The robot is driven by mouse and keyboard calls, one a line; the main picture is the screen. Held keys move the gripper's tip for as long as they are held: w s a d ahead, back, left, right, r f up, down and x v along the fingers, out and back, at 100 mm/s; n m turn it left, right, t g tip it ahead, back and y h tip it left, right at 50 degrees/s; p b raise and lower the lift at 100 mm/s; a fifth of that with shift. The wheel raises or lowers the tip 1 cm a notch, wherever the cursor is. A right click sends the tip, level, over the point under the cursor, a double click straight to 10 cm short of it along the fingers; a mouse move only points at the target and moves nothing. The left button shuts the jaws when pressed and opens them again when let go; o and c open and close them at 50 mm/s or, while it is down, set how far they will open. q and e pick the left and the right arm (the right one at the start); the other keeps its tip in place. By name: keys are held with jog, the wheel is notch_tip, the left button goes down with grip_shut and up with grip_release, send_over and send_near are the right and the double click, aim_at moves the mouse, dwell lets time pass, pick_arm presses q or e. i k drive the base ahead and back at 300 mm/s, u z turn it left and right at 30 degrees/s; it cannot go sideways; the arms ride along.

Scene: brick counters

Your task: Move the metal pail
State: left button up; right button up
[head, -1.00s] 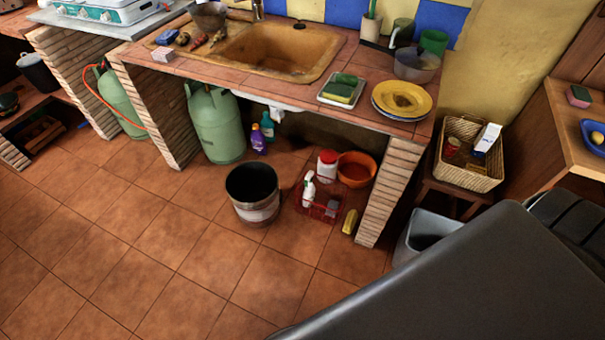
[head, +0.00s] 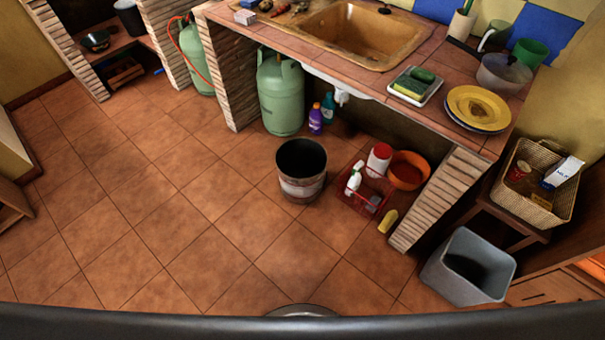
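The metal pail (head: 302,185) stands upright on the tiled floor in the head view, in front of the open space under the sink counter. It is dark inside and has a worn, pale and rusty band around its lower side. Nothing touches it that I can see. Neither of my grippers shows in the head view.
A red caddy (head: 366,205) with bottles, an orange bowl (head: 408,171) and a yellow item (head: 388,221) lie right of the pail. Green gas cylinders (head: 281,97) stand behind. A grey bin (head: 468,267) is at the right. The floor (head: 130,220) at left is clear.

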aim_at(301, 163)
jog(key=u, duration=1.6)
jog(key=i, duration=2.05)
jog(key=z, duration=3.4)
